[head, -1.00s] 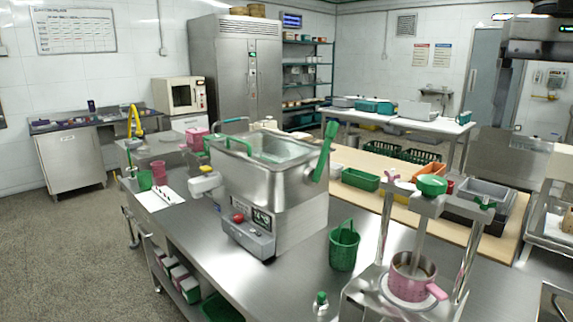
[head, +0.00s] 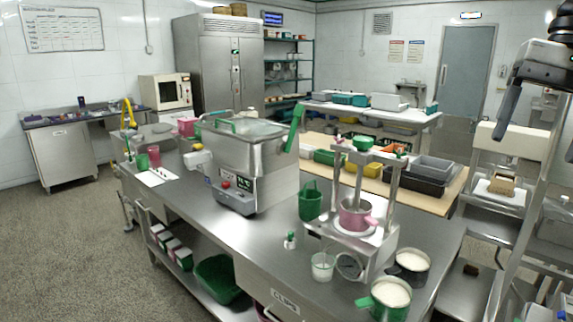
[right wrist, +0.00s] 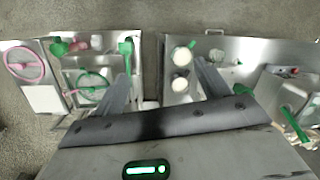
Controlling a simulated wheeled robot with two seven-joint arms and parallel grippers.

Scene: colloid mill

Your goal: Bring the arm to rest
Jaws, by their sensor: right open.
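My right gripper (head: 512,98) is at the upper right of the head view, raised in front of the shelving on the right. In the right wrist view, its two grey fingers (right wrist: 161,72) are spread apart with nothing between them. Benches with tools and containers lie beneath it there, and no contact shows. My left gripper is not in view.
A steel bench (head: 265,232) fills the middle, with a steel mill (head: 245,165), a green basket (head: 310,203) and a press-like stand (head: 375,215). Two white-filled pots (head: 390,293) stand at its near right. Steel shelving (head: 515,140) stands right. Floor is clear at left.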

